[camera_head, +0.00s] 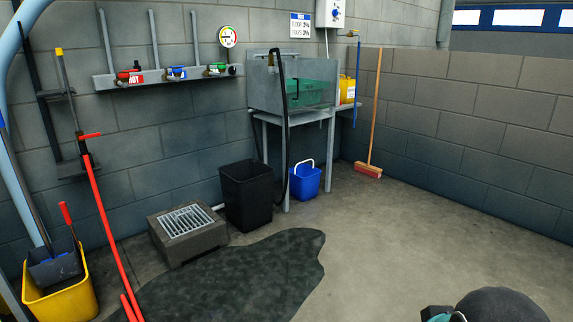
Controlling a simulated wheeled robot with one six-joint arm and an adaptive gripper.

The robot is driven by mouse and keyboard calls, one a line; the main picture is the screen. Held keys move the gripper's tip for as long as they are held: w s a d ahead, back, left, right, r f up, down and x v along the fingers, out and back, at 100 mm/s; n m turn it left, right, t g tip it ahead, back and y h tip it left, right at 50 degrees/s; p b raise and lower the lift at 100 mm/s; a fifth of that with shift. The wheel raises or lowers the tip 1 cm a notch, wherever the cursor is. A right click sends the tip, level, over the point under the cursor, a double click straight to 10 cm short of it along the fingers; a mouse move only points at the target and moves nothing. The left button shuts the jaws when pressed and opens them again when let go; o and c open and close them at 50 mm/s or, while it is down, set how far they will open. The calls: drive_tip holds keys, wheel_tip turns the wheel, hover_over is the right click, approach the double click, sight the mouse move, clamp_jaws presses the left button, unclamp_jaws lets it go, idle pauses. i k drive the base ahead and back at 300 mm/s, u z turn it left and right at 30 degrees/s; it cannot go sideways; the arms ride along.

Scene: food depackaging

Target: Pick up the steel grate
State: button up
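The steel grate (186,221) is a light, slotted panel in the top of a low, square, grey-brown drain block (190,249). The block stands on the floor, left of the picture's middle, by the back wall. The grate lies flat, and nothing rests on it. My gripper does not show. A dark rounded shape with a teal part at the bottom right edge appears to be part of my arm, well away from the grate.
A black bin (246,196) stands just right of the block. A dark wet patch (235,275) spreads in front. A red-handled tool (107,225) and yellow bucket (62,298) stand left. A blue bucket (306,181) is under the sink (290,84).

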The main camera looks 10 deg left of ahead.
sight(178, 212)
drive_tip(key=u, duration=0.3)
drive_tip(key=i, duration=2.3)
drive_tip(key=u, duration=1.6)
drive_tip(key=i, duration=1.4)
drive_tip(key=u, duration=0.7)
